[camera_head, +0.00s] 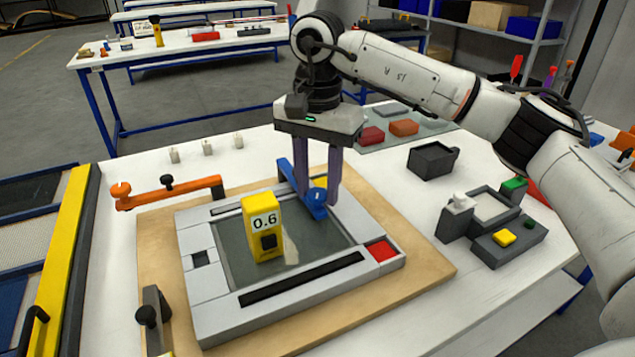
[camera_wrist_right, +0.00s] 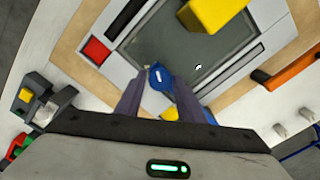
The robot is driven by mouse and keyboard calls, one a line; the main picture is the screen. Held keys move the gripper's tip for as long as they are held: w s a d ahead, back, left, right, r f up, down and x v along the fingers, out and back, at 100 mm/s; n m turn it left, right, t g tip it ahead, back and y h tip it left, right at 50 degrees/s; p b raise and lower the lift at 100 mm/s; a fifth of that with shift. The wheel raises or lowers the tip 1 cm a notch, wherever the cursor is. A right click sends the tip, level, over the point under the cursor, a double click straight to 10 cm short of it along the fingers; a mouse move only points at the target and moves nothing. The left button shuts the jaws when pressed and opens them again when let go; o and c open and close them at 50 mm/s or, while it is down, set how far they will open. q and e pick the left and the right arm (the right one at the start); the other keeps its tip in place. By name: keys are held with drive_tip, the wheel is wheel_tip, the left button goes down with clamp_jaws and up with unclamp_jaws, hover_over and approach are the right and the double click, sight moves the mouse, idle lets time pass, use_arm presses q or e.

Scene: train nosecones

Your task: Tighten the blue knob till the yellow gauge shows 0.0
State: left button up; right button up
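The yellow gauge (camera_head: 262,228) stands upright on the dark glass pane of the grey frame, and its display reads 0.6. It also shows at the top of the right wrist view (camera_wrist_right: 215,12). The blue knob (camera_head: 319,197) sits at the end of a blue clamp arm (camera_head: 291,175) over the frame's far right side. My right gripper (camera_head: 318,203) points down over the knob, its purple fingers apart, one on each side of it. In the right wrist view the knob (camera_wrist_right: 159,77) lies between the fingertips, with what looks like a small gap. My left gripper is out of view.
The grey frame (camera_head: 222,318) lies on a wooden board (camera_head: 418,268). An orange clamp (camera_head: 170,194) with a black knob is at the left, a dark clamp (camera_head: 150,314) at front left. A red square (camera_head: 381,251) marks the frame's right corner. Dark fixtures (camera_head: 512,240) stand at the right.

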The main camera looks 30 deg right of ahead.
drive_tip(key=c, duration=0.6)
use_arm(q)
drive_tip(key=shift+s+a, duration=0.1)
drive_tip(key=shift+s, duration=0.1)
use_arm(e)
drive_tip(key=shift+m, duration=0.3)
